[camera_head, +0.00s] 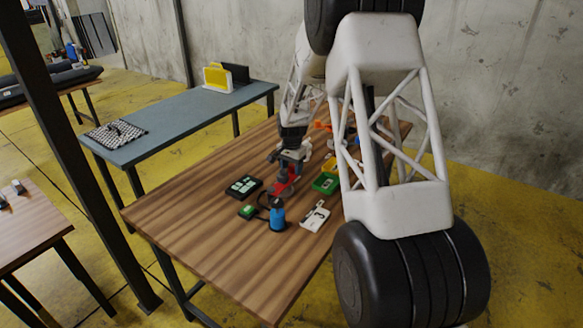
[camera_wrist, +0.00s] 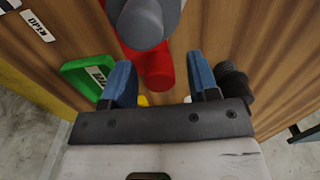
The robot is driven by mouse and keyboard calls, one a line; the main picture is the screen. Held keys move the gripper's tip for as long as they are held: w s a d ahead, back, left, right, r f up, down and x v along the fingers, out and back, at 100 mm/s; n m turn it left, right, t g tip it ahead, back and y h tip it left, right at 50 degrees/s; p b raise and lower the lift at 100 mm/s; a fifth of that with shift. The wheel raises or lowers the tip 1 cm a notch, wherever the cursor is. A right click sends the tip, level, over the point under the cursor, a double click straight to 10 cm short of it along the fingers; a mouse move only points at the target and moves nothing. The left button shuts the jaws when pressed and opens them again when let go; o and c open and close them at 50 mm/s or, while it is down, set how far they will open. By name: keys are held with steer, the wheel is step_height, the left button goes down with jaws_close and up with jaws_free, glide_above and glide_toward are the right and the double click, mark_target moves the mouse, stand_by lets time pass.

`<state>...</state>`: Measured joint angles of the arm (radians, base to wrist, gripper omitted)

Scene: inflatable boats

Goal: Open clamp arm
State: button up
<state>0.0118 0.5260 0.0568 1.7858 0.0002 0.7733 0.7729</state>
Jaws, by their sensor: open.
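A red part with a grey cylinder, which may be the clamp and its arm, lies under my gripper. In the wrist view the red part (camera_wrist: 155,70) shows just beyond and between my fingertips, and the grey cylinder (camera_wrist: 146,25) rises at the top edge. My gripper (camera_wrist: 163,80) is open, with two blue fingers spread apart and no object visibly held. In the head view my gripper (camera_head: 288,164) hangs just above the red part (camera_head: 284,187) on the wooden table. I cannot tell whether a finger touches it. The full clamp shape is hidden.
A green tray (camera_wrist: 88,72) lies left of the fingers; a black ribbed part (camera_wrist: 236,83) is close to the right finger. A blue bottle (camera_head: 277,214), a black case (camera_head: 244,186) and a white plate (camera_head: 316,216) lie nearby. The table's left front (camera_head: 200,225) is clear.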

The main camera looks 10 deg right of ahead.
jaws_close()
stand_by(0.3)
steer(key=shift+s+d, duration=0.15)
steer(key=shift+s+d+m, duration=0.8)
steer(key=shift+s+m, duration=0.15)
steer(key=shift+m, duration=0.35)
steer(key=shift+s+d+m, duration=0.4)
steer(key=shift+s+m, duration=0.4)
steer(key=shift+s, duration=0.1)
steer(key=shift+s+d+m, duration=0.35)
steer(key=shift+s+m, duration=0.45)
steer(key=shift+s, duration=0.05)
steer(key=shift+s+d+m, duration=0.15)
steer(key=shift+s+m, duration=0.7)
steer(key=shift+s, duration=0.1)
steer(key=shift+s+d+m, duration=0.1)
steer(key=shift+s+m, duration=0.75)
steer(key=shift+s, duration=0.05)
steer(key=shift+s+a+m, duration=0.15)
steer(key=shift+s+m, duration=0.6)
steer(key=shift+s, duration=0.05)
steer(key=shift+s+a+m, duration=0.1)
steer(key=shift+s+m, duration=0.65)
steer(key=shift+s, duration=0.05)
